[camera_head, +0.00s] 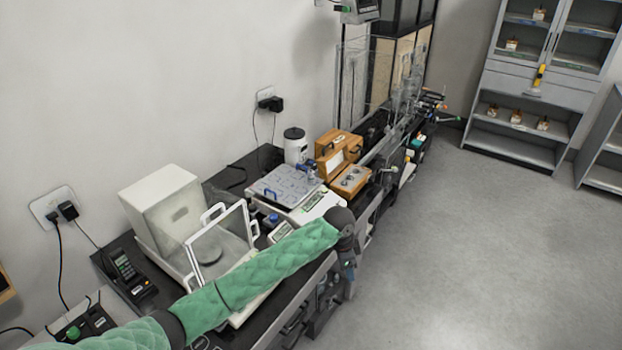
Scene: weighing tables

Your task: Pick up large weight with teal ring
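I cannot make out a large weight with a teal ring for certain. A small dark piece with a blue top (271,219) stands on the black table between the glass-fronted balance and the flat scale; it is too small to identify. An open wooden box (350,181) holds small metal pieces, also too small to tell apart. My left arm, in a green sleeve, reaches from the lower left across the table's front edge. My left gripper (348,268) hangs at its end, beyond that edge; its fingers are too unclear to judge. My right gripper is not in view.
A white balance with a glass door (222,243) stands under my arm. A white canister (295,145) and a wooden case (334,147) stand behind. Glassware crowds the far end. The floor at right is clear.

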